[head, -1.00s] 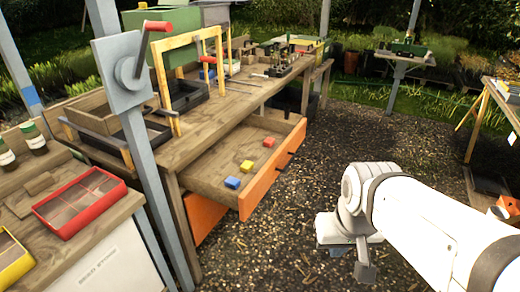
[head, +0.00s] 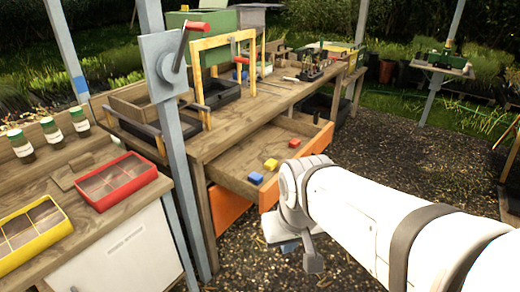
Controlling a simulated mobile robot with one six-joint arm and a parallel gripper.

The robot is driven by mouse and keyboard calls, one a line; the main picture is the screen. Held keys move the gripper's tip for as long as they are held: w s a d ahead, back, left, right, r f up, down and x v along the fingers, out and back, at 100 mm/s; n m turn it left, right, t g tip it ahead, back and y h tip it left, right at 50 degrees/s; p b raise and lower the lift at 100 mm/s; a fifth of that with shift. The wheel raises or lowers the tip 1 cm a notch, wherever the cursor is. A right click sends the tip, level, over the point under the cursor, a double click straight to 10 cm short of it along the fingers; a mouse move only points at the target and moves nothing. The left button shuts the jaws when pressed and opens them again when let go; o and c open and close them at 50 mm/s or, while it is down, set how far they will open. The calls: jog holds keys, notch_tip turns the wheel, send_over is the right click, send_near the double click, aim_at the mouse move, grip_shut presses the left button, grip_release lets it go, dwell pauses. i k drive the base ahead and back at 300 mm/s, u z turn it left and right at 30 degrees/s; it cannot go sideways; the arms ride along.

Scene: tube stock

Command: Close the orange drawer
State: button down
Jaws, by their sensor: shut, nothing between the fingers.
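The orange drawer (head: 322,140) stands pulled out from under the long wooden bench. Its wooden tray holds a blue block (head: 256,178), a yellow block (head: 271,165) and a red block (head: 294,143). My white arm covers the middle of its orange front. My gripper (head: 290,246) is at the arm's end, low in front of the drawer and to the right of its near corner in the head view. It is shut and empty, and mostly hidden by the wrist. I cannot tell whether it touches the drawer.
A grey post with a red-handled crank (head: 168,65) stands left of the drawer. A red tray (head: 116,181) and a yellow tray (head: 31,232) lie on the left counter. Open gravel (head: 400,150) lies to the right.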

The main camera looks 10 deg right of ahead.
aim_at(230, 170)
jog(key=z, duration=0.05)
jog(key=i, duration=1)
jog(key=u, duration=0.05)
